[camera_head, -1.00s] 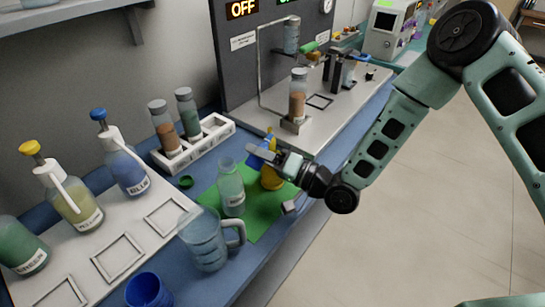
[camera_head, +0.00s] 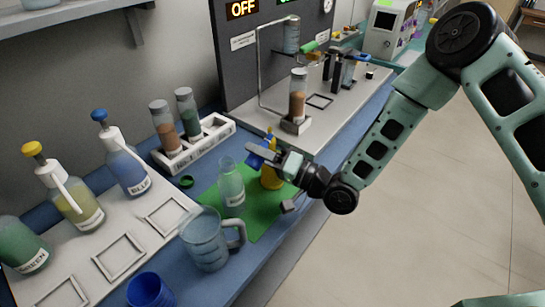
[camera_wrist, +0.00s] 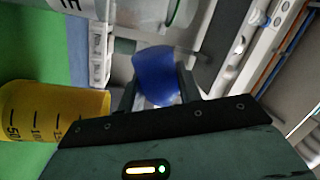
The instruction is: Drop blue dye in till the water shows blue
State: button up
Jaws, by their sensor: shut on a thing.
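My gripper (camera_head: 264,155) is shut on a small blue thing (camera_wrist: 157,75), above the green mat (camera_head: 262,212). I cannot tell what the blue thing is. A yellow graduated container (camera_head: 271,179) stands below and beside the gripper; it also shows in the wrist view (camera_wrist: 50,112). A clear open bottle (camera_head: 231,188) stands on the mat, left of the gripper; its contents look pale greenish, not blue. A clear jug (camera_head: 205,243) with pale liquid stands nearer the front. The pump bottle labelled BLUE (camera_head: 125,168) stands at the left, with a blue top.
Yellow (camera_head: 75,205) and green (camera_head: 22,245) bottles stand on the white board at left. A blue cup (camera_head: 148,291) is at the front. A white rack (camera_head: 205,140) holds two vials. A metal stand (camera_head: 290,60) is behind. A green cap (camera_head: 187,181) lies near the mat.

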jog(key=shift+s+a+f+m, duration=0.1)
jog(key=shift+f+m, duration=0.2)
jog(key=shift+m, duration=0.8)
dwell(1.6)
jog(key=shift+f+m+t+b, duration=0.4)
jog(key=shift+m+t, duration=0.2)
jog(key=shift+m, duration=0.6)
dwell(1.9)
